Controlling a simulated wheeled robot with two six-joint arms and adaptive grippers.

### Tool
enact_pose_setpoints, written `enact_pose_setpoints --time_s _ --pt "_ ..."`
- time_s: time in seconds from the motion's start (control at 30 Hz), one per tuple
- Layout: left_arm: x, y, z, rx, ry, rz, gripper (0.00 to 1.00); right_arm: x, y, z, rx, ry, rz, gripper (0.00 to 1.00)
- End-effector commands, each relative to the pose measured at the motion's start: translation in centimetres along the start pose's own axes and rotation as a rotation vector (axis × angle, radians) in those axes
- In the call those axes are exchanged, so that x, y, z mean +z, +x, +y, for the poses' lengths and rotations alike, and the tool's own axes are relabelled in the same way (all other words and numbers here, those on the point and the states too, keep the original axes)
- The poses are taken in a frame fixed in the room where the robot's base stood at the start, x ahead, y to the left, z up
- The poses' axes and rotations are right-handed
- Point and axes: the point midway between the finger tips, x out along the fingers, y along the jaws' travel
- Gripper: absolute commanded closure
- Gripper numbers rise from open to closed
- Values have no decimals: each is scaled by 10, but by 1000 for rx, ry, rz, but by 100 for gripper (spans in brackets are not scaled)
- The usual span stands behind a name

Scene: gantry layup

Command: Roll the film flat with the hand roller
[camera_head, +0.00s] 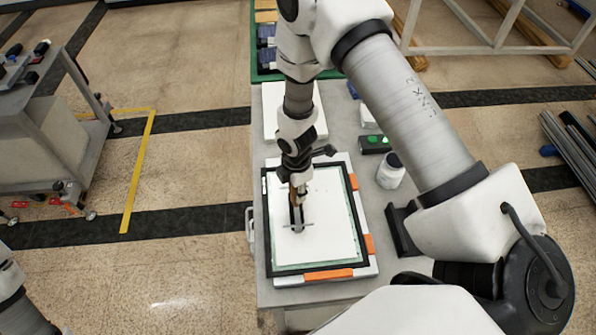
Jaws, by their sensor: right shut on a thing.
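The film (325,238) is a pale white sheet with a greenish edge, lying on a board with a black frame (266,245) and orange clips (328,274). My right gripper (298,205) is over the middle of the film, pointing down, shut on the hand roller (298,225). The roller's thin crosswise part appears at or just above the film; I cannot tell whether it touches. The gripper hides part of the roller and of the film behind it. My left gripper is out of view; only a piece of my left arm shows at the lower left.
The grey table (262,150) also holds a white bottle (390,171), a dark box with green lights (374,144), a black bracket (402,230) and a white panel (273,112). A grey cart (48,115) stands at the left, with open floor between.

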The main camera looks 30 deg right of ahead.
Motion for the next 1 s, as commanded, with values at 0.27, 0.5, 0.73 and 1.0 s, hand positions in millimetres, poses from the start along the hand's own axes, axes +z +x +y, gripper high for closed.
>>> enact_pose_setpoints --time_s 0.27,0.5,0.73,1.0 --pt "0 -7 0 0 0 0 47 0 -19 0 2 1 0 100" --pt "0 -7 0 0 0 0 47 0 -45 0 2 0 0 100" --pt "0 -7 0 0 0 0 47 0 -50 0 0 0 0 100" --pt "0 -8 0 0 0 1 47 2 -52 1 -28 35 -7 100"
